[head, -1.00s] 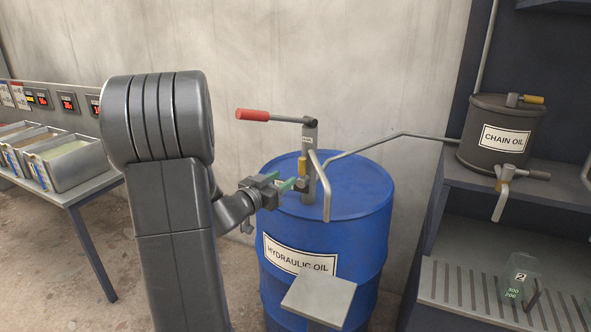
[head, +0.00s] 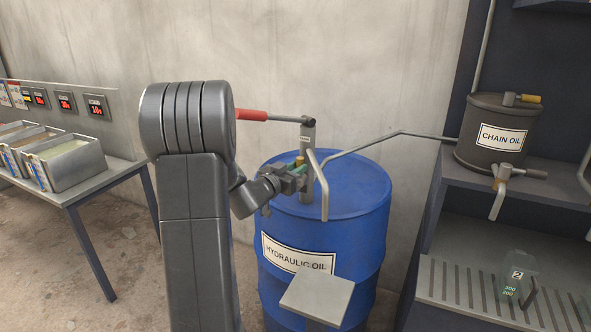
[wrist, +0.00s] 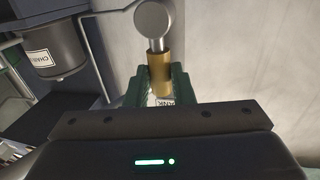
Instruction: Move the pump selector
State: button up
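The pump selector is a small brass lever (head: 299,160) on the grey pump column (head: 308,140) on top of the blue hydraulic oil drum (head: 350,190). My gripper (head: 297,172) is at the left side of the column, at the lever. In the wrist view the brass lever (wrist: 160,75) stands between the two green fingers of my gripper (wrist: 160,88), one close on each side. I cannot tell whether both fingers press on it. A label reading TANK, partly hidden, shows behind the lever between the fingers.
The red-handled pump lever (head: 255,115) reaches left above my gripper. A chain oil can (head: 500,130) sits on the right shelf. A table with trays (head: 65,160) is at the left.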

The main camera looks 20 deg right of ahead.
grip_shut()
jog(key=shift+w, duration=0.1)
jog(key=shift+w+a+f+n+t+p, duration=0.35)
jog(key=shift+w+a+f+n+t, duration=0.5)
jog(key=shift+n, duration=2.5)
jog(key=shift+w+a+f+n+t+p, duration=0.4)
jog(key=shift+f+n, duration=0.8)
jog(key=shift+n, duration=2.2)
jog(key=shift+w+a+f+n+t+p, duration=0.5)
jog(key=shift+f+n+t, duration=0.45)
jog(key=shift+n, duration=2.4)
jog(key=shift+d+f+y, duration=0.1)
jog(key=shift+y, duration=0.2)
